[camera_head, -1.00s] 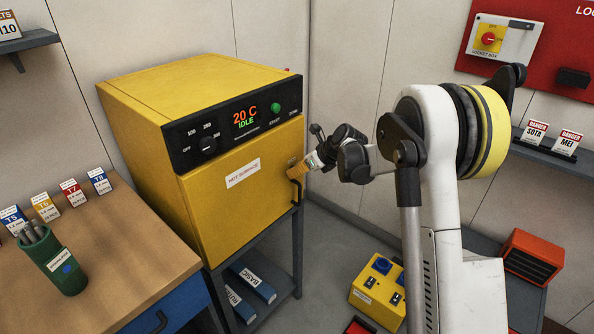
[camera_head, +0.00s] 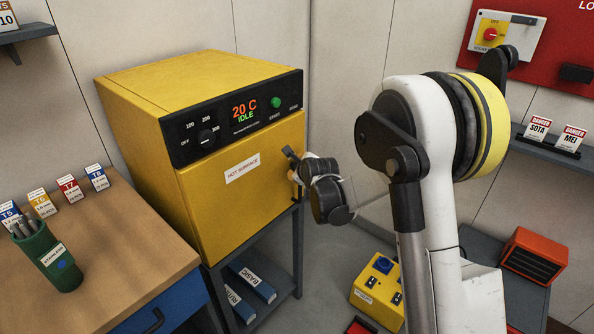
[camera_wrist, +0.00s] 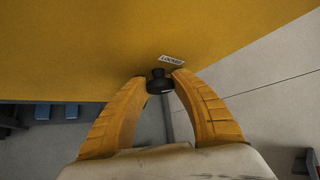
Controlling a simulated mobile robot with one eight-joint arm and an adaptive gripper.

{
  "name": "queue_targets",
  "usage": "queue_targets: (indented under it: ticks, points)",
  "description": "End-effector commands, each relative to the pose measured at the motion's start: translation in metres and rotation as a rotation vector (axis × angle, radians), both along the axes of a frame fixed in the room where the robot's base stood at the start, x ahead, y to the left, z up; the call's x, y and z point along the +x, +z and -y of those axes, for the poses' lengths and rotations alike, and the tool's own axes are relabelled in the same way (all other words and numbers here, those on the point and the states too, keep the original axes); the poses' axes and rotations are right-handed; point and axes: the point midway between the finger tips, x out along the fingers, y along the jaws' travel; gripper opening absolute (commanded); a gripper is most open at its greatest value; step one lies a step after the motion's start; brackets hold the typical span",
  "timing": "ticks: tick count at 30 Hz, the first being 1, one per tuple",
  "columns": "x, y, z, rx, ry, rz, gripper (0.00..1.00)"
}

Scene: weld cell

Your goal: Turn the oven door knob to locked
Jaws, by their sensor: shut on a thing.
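The yellow oven (camera_head: 225,210) stands with its door shut; its panel reads 20 C IDLE. In the wrist view, a small black knob (camera_wrist: 159,82) sits on the yellow door (camera_wrist: 90,50), with a small white label (camera_wrist: 172,61) beside it, its text too small to read surely. My gripper (camera_head: 295,178) is at the right edge of the door and hides the knob in the head view. In the wrist view its two yellow fingers (camera_wrist: 161,79) are shut on the knob, one on each side. The knob's turned position cannot be told.
A wooden bench (camera_head: 120,262) with a green cup (camera_head: 48,258) stands left of the oven. A yellow socket box (camera_head: 378,285) and an orange heater (camera_head: 533,253) are at the lower right. The grey stand (camera_head: 299,265) carries the oven.

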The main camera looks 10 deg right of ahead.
Motion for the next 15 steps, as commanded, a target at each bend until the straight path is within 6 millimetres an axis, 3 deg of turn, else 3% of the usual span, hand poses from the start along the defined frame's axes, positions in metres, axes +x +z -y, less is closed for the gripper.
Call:
queue_targets:
  ticks: [15]
  points:
    - [-0.0007,-0.0029,-0.0021,-0.376,0.002,0.275,0.0]
